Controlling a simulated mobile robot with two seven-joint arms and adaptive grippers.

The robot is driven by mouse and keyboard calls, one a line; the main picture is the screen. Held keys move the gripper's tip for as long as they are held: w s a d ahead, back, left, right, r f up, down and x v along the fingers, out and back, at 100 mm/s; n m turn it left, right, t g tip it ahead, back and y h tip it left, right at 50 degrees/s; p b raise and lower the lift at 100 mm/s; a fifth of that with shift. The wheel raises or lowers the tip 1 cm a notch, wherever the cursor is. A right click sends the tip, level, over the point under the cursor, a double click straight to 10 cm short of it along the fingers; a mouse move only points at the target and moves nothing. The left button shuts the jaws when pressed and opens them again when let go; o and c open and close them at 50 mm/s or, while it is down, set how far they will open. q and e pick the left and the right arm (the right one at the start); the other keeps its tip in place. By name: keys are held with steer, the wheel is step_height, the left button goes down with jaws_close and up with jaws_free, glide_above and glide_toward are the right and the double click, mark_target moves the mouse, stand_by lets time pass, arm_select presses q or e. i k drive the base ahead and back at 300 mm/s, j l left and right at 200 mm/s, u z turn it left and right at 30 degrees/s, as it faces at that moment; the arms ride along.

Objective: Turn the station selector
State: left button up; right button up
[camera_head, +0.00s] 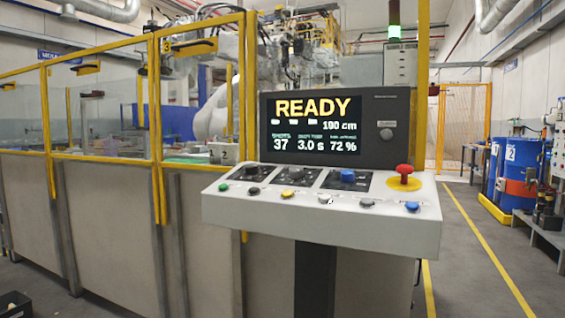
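A light grey control console (222,208) stands in the middle of the view. Its sloped top has two dark panels with dark knobs, a left knob (252,170) and a middle knob (295,173), and a third panel with a blue knob (347,175). A grey round knob (386,134) sits beside the screen. The labels are too small to read, so I cannot tell which one is the station selector. The screen (311,124) reads READY, 190 cm, 37, 3.0 s and 72 %. Neither of my grippers is in view.
A red mushroom button (404,171) on a yellow base is at the console's right. Several coloured buttons line its front edge. A yellow-framed fence (157,120) encloses a cell at left. Blue barrels (520,175) stand at right. The floor (480,275) right of the console is clear.

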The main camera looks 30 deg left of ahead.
mark_target(252, 168)
steer(key=j+z, duration=0.95)
steer(key=k+j+z, duration=0.1)
steer(key=j, duration=0.25)
steer(key=k+j+z, duration=0.15)
steer(key=j, duration=0.15)
steer(key=k+j+z, duration=0.1)
steer(key=j, duration=0.25)
steer(key=k+j, duration=0.15)
steer(key=j, duration=0.2)
steer(key=k+j, duration=0.15)
steer(key=j, duration=0.2)
steer(key=k+j+z, duration=0.1)
steer(key=j, duration=0.25)
